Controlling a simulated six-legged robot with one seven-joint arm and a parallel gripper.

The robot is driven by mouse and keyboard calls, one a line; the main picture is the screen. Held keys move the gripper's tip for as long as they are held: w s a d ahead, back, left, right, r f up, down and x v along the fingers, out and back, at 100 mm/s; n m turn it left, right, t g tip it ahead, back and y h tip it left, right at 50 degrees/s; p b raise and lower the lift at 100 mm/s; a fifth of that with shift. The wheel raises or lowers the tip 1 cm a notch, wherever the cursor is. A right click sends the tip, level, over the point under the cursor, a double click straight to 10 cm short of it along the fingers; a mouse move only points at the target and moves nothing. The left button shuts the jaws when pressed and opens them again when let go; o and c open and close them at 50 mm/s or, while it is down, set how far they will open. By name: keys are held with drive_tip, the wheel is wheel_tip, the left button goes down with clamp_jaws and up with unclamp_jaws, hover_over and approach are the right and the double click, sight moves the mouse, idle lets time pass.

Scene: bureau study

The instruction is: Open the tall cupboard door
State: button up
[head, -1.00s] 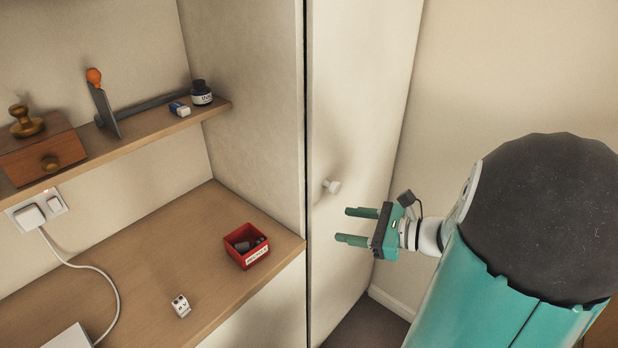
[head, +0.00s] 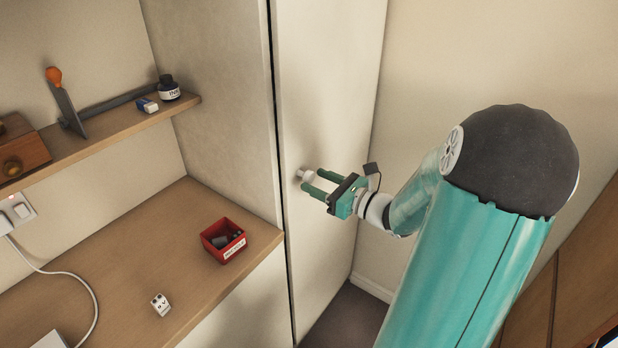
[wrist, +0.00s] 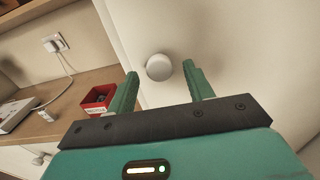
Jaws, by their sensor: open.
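The tall cupboard door (head: 330,95) is a plain cream panel and looks shut, with a dark gap along its left edge. Its small round white knob (head: 305,174) sits near that left edge. My gripper (head: 310,182) is open and right at the knob in the head view. In the wrist view the knob (wrist: 159,67) shows just beyond and between the two green fingertips of my gripper (wrist: 162,77). The fingers are apart and hold nothing. I cannot tell whether a finger touches the knob.
A wall stands close on the right.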

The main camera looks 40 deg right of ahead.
sight(312, 179)
drive_tip(key=shift+x, duration=1.65)
clamp_jaws()
drive_tip(key=shift+s, duration=0.15)
